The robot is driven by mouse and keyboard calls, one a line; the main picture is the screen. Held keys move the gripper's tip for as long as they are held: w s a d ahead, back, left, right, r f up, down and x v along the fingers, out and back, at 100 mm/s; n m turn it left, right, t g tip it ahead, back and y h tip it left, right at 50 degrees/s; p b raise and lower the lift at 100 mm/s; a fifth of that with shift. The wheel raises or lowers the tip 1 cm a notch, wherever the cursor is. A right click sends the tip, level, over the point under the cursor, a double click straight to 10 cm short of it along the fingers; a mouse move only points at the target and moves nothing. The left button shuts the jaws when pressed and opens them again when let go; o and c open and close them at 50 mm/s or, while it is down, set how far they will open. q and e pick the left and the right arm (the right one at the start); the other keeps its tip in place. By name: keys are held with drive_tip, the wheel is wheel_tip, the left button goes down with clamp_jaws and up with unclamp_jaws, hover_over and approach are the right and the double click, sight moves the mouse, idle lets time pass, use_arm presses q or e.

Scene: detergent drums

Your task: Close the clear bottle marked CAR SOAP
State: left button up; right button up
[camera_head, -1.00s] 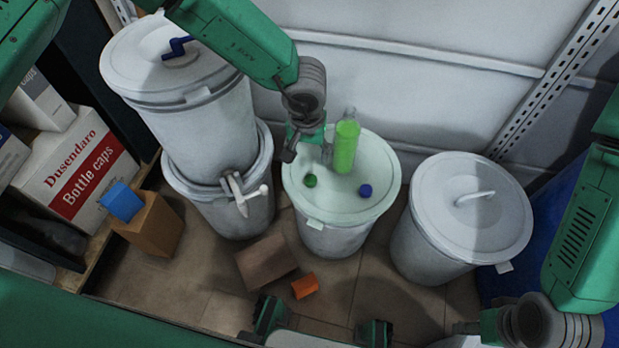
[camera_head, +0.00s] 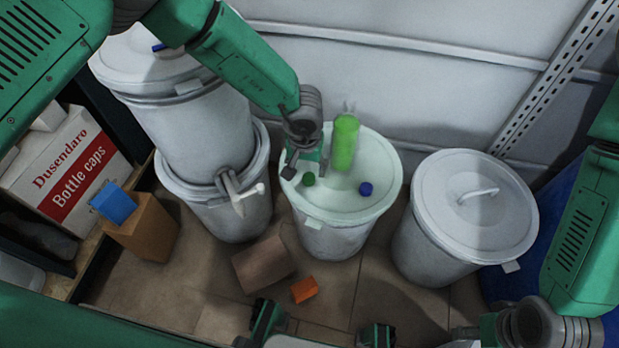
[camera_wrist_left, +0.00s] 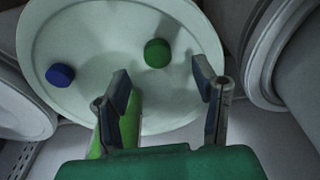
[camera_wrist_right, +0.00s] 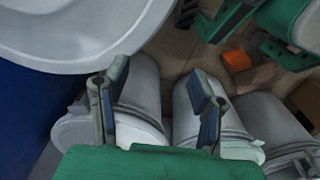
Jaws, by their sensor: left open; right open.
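A clear bottle of bright green liquid (camera_head: 345,143) stands on the pale lid of the middle drum (camera_head: 340,207). Its neck appears uncapped; no marking is readable. A green cap (camera_head: 309,179) and a blue cap (camera_head: 366,189) lie on the lid in front of it. My left gripper (camera_head: 306,170) is open and empty, close above the green cap and left of the bottle. In the left wrist view the green cap (camera_wrist_left: 157,53) shows beyond the open fingers, and the bottle (camera_wrist_left: 132,118) is partly hidden behind one finger. My right gripper (camera_wrist_right: 158,82) is open and empty, low at the right.
Stacked drums (camera_head: 205,135) with a tap stand left of the middle drum. Another lidded drum (camera_head: 470,215) stands at the right. A brown box (camera_head: 263,265) and an orange block (camera_head: 304,290) lie on the floor. A bottle-caps box (camera_head: 65,165) is on the left shelf. The wall is close behind.

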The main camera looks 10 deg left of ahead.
sight(309, 177)
use_arm(q)
drive_tip(key=f+b, duration=0.1)
drive_tip(key=f, duration=0.1)
drive_tip(key=w+f+b, duration=0.1)
drive_tip(key=f+b, duration=0.1)
drive_tip(key=f, duration=0.1)
drive_tip(key=shift+d+f, duration=0.1)
drive_tip(key=shift+d, duration=0.05)
drive_tip(key=c, duration=0.8)
